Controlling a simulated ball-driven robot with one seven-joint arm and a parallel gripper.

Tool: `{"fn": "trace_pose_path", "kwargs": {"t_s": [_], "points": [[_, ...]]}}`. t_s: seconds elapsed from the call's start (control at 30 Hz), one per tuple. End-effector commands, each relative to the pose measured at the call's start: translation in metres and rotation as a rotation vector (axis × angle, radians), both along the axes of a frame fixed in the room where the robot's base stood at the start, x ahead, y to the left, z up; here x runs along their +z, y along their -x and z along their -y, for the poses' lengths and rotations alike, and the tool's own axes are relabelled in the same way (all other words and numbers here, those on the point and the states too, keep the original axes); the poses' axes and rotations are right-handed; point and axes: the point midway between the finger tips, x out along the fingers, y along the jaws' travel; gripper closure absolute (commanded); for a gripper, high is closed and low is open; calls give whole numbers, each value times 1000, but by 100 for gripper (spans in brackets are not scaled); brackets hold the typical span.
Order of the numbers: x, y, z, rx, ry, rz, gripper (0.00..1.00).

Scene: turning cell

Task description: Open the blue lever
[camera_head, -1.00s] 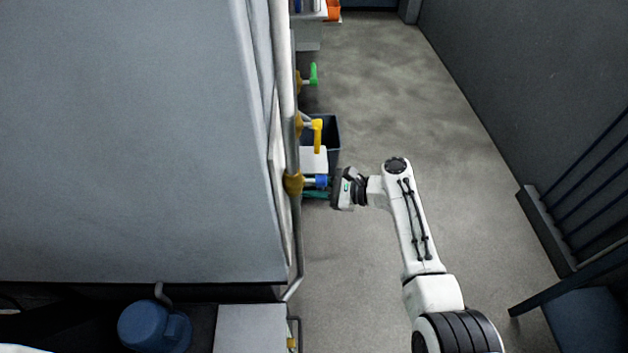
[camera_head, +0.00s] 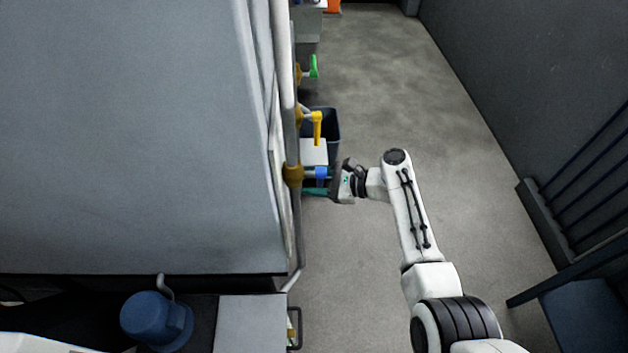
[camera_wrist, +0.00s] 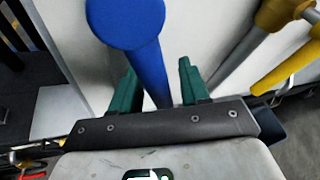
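The blue lever (camera_head: 321,174) sits on an ochre valve body (camera_head: 293,175) on the vertical pipe, left of my arm. In the wrist view the blue lever (camera_wrist: 150,65) runs from a round end at the top down between my two green fingers. My gripper (camera_wrist: 158,88) is open, with one finger on each side of the lever. A narrow gap shows between the lever and the right finger; contact on the left cannot be told. In the head view my gripper (camera_head: 315,191) reaches left, its fingers at the lever's lower end. The lever's lower part is hidden behind the gripper body.
A yellow lever (camera_head: 317,127) and a green lever (camera_head: 313,67) are farther along the pipe. A dark bin (camera_head: 331,127) stands beyond the blue lever. A large grey cabinet (camera_head: 130,130) fills the left. The floor right of my arm is clear up to a blue chair (camera_head: 585,315).

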Motion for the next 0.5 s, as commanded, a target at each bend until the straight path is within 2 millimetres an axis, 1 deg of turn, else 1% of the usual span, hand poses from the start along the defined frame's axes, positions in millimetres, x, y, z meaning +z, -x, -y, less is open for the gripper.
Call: {"fn": "trace_pose_path", "kwargs": {"t_s": [0.17,0.27,0.37,0.5], "points": [[1,0,2,-1,0,1,55],[4,2,10,-2,-1,2,55],[8,7,25,-5,0,1,55],[15,16,50,-5,0,3,55]]}}
